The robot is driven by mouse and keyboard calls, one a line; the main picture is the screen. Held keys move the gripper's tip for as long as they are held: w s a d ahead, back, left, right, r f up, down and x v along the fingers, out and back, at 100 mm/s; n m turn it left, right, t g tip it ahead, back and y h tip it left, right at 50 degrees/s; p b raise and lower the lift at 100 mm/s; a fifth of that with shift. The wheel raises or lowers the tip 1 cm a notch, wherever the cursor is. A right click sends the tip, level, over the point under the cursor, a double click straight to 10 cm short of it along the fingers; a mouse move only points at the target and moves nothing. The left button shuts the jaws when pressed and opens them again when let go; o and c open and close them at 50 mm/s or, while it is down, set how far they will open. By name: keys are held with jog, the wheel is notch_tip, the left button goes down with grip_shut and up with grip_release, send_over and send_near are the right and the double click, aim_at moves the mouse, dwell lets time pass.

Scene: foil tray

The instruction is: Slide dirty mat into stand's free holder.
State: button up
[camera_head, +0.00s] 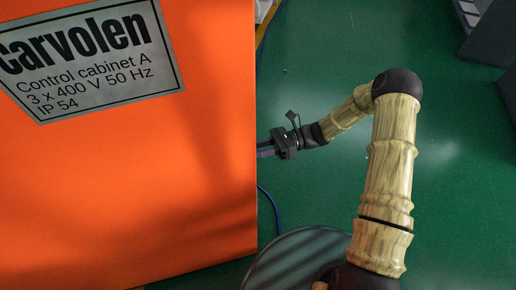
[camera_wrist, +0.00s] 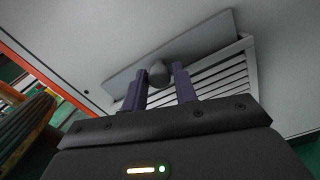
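In the wrist view, my gripper (camera_wrist: 159,72) has its two dark purple fingers on either side of a grey rounded knob (camera_wrist: 158,73). The fingers stand apart by about the knob's width; I cannot tell whether they touch it. The knob is in front of a flat grey panel (camera_wrist: 200,38), beside a pale slatted grille (camera_wrist: 222,75) on a light grey face. In the head view, my gripper (camera_head: 264,149) is partly hidden behind the orange cabinet's right edge. I cannot make out a dirty mat, a stand or a free holder in either view.
A large orange control cabinet (camera_head: 130,190) with a label fills the left of the head view. A blue cable (camera_head: 273,205) lies by its lower right edge. Green floor (camera_head: 465,170) is clear to the right. Dark grey objects (camera_head: 492,35) stand at the top right.

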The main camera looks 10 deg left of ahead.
grip_shut()
notch_tip(320, 180, up, 6)
jog(key=p, duration=0.5)
jog(key=shift+p, duration=0.35)
dwell(0.6)
dwell(0.4)
notch_tip(320, 180, up, 19)
jog(key=p, duration=1.7)
jog(key=shift+p, duration=0.35)
dwell(0.5)
jog(key=v, duration=1)
jog(key=shift+p, duration=0.3)
dwell(0.5)
dwell(0.3)
